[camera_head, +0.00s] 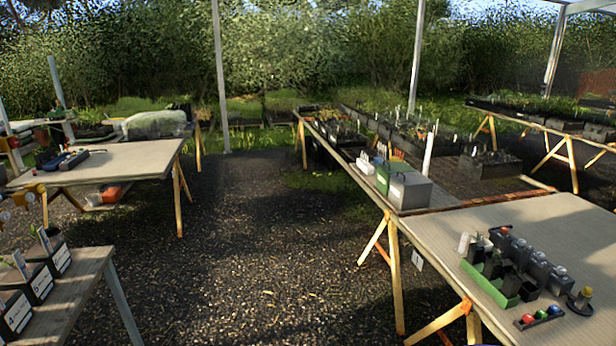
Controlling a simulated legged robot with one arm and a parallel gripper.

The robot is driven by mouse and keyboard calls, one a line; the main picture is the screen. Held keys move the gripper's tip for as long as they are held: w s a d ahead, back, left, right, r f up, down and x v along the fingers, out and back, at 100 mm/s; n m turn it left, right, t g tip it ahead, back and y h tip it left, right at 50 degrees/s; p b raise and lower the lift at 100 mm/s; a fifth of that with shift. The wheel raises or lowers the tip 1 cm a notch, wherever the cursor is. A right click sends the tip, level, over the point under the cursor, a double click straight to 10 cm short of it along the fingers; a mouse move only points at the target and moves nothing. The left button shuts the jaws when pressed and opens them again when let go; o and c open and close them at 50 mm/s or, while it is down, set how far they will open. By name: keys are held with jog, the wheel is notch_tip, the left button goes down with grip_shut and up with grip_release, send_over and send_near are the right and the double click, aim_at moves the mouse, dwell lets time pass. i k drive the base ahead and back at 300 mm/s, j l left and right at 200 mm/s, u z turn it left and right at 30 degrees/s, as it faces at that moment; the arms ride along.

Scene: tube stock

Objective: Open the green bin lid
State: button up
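A small green bin (384,180) stands on the long wooden bench at right of centre, beside a grey box (410,190). The grey box partly hides the green bin. The bin is upright and its top looks covered, but it is too small to make out the lid's edge or handle. My gripper is not in view.
A table (540,215) at the right front holds a green tray (490,287) with dark pots. A tool table (110,160) is at the left, and a bench (75,290) with pots at the front left. Dark gravel ground (265,240) lies clear between them.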

aim_at(393, 167)
jog(key=i+l, duration=0.1)
jog(key=i, duration=1.7)
jog(key=i+z, duration=0.2)
jog(key=i, duration=0.7)
jog(key=i+j+z, duration=0.2)
jog(key=i, duration=0.7)
jog(key=i+z, duration=0.4)
jog(key=i+j+z, duration=0.1)
jog(key=i+z, duration=0.25)
jog(key=i+j+z, duration=0.2)
jog(key=i+z, duration=0.2)
